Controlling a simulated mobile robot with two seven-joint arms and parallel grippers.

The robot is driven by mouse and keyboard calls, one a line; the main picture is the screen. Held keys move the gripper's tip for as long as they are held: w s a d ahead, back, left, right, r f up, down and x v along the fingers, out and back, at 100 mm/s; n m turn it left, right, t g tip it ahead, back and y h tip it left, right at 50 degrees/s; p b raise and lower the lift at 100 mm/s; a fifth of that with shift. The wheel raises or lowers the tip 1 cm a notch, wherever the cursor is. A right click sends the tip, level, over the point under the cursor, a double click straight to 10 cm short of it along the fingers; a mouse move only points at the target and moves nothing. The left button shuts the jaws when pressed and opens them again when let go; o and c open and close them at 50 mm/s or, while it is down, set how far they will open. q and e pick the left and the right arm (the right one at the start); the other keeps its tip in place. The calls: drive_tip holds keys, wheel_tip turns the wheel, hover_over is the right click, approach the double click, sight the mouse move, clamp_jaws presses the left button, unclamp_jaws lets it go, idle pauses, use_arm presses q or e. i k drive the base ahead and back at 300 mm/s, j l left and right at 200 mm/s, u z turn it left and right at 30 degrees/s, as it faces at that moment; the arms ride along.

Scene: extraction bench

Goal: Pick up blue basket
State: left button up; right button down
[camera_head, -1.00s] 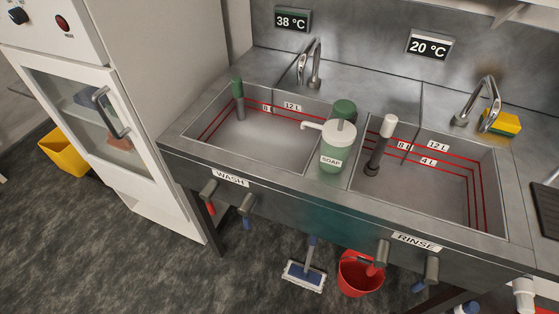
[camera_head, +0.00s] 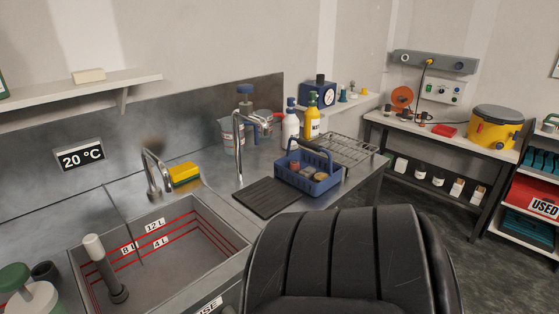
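The blue basket (camera_head: 309,174) stands upright on the steel counter, right of the rinse sink, with a dark handle arched over it. It holds a few small brownish and reddish items. A black ribbed mat (camera_head: 266,197) lies in front of it to the left. Neither of my grippers is in view, and nothing is touching the basket.
A black padded chair back (camera_head: 350,262) fills the lower middle, in front of the counter. The rinse sink (camera_head: 165,258) is at left.

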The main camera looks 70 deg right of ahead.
sight(306, 159)
drive_tip(key=z, duration=2.7)
drive_tip(key=i+l+u, duration=0.15)
drive_tip(key=i+l, duration=0.2)
drive_tip(key=l, duration=0.1)
